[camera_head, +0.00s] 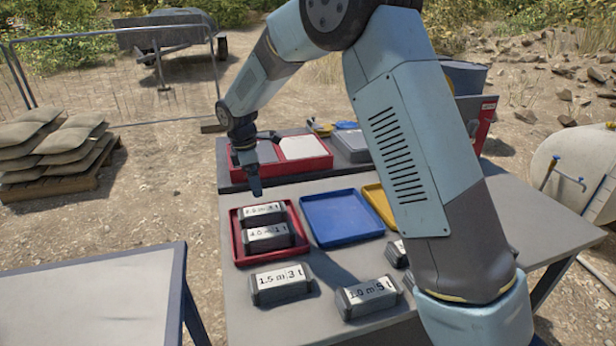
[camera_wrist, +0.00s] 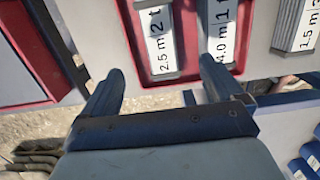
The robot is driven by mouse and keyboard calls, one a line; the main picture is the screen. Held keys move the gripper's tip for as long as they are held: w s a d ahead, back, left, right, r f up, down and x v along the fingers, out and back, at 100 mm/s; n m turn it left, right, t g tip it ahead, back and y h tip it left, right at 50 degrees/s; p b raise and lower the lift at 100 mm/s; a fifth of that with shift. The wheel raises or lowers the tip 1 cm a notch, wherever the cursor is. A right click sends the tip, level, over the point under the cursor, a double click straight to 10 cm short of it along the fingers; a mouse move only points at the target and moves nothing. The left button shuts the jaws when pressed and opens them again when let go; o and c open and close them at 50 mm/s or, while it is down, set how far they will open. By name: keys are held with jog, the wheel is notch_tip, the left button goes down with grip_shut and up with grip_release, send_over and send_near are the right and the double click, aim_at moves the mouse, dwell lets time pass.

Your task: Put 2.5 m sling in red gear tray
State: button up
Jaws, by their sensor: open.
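The 2.5 m sling is a dark grey block with a white label (camera_head: 262,211), lying in the rear part of the red gear tray (camera_head: 236,241). In the wrist view its label (camera_wrist: 157,40) reads "2.5 m 2 t". A similar 4.0 m 1 t block (camera_head: 267,237) lies in front of it in the same tray. My gripper (camera_head: 256,188) hangs above and just behind the tray's back edge. In the wrist view the gripper (camera_wrist: 160,70) is open and empty, its fingertips apart on either side of the 2.5 m block's line, with nothing between them.
A blue tray (camera_head: 342,218) and a yellow tray (camera_head: 380,203) sit empty to the right. Blocks marked 1.5 m (camera_head: 282,284) and 1.0 m (camera_head: 369,297) stand in front. A red divided bin (camera_head: 284,167) is behind. A second table (camera_head: 95,300) stands left.

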jog(key=shift+d+r, duration=0.1)
jog(key=s+d+r+m+t+y, duration=0.1)
jog(key=s+d+r+m, duration=0.4)
jog(key=d+r, duration=0.5)
jog(key=s+d+r+m+t, duration=0.1)
jog(key=s+d+r+m, duration=0.4)
jog(key=d+r, duration=0.55)
jog(key=s+d+m+t, duration=0.1)
jog(key=s+d+m, duration=0.4)
jog(key=s, duration=0.6)
jog(key=s+d+m+t, duration=0.2)
jog(key=s+d+m, duration=0.4)
jog(key=s+d, duration=0.4)
jog(key=shift+s+r, duration=0.15)
jog(key=shift+s, duration=0.65)
